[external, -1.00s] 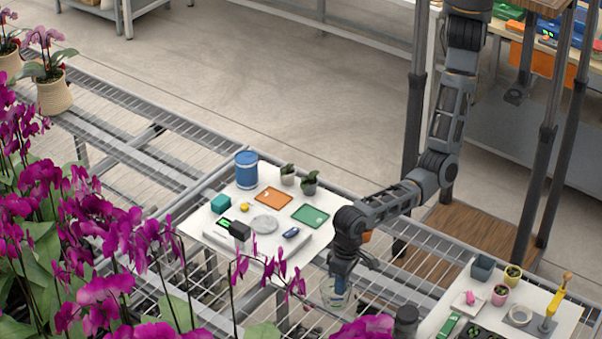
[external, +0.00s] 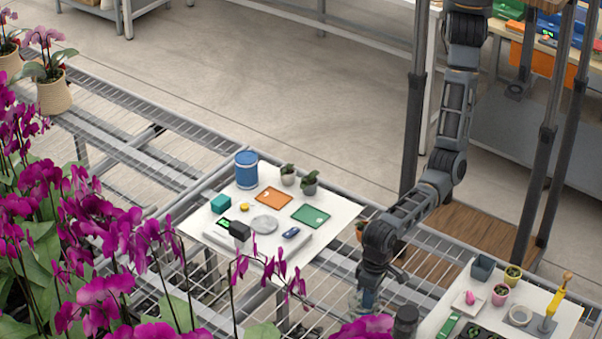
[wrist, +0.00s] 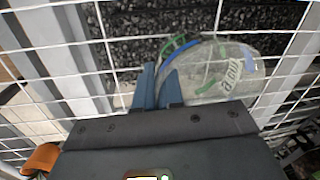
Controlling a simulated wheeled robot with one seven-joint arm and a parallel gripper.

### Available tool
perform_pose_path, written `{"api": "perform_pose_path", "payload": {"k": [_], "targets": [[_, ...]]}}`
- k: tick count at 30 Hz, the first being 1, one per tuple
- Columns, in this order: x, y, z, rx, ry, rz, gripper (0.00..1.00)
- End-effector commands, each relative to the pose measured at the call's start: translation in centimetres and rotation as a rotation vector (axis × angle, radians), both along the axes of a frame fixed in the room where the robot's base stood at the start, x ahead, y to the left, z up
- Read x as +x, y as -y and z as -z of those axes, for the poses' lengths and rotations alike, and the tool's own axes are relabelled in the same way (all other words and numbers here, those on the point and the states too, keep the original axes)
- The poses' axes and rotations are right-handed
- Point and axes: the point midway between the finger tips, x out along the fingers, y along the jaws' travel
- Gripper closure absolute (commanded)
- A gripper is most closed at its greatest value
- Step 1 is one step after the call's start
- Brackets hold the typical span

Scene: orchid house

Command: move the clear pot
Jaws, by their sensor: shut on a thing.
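The clear pot (wrist: 225,75) shows in the wrist view as a see-through round vessel with green and blue marks and a white label with dark lettering. My gripper (wrist: 157,88) has blue fingers, shut on the pot's wall at its left side. In the external view my gripper (external: 366,300) points down over the wire bench between the two white boards. The pot is hard to make out there, partly behind my gripper and the blooms. I cannot tell how far the pot is above the mesh.
The left white board (external: 335,212) holds a blue canister (external: 246,170), orange and green trays and small plants. The right board (external: 560,325) holds small pots and a yellow tool. A dark cylinder (external: 405,322) stands close to my gripper. Magenta orchids (external: 105,290) crowd the front left.

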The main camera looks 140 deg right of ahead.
Motion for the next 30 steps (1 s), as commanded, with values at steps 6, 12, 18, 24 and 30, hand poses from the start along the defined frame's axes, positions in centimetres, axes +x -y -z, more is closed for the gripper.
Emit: {"api": "perform_pose_path", "payload": {"k": [6,12,18,24,30], "targets": [[-0.1,-0.2,0.1,0.001,-0.002,-0.001,1.0],[-0.1,-0.2,0.1,0.001,-0.002,-0.001,0.85],[0.0,-0.1,0.1,0.0,-0.001,-0.001,0.66],[0.0,-0.1,0.0,0.0,-0.001,0.0,0.63],[-0.1,-0.1,-0.9,-0.001,0.002,0.0,0.63]]}}
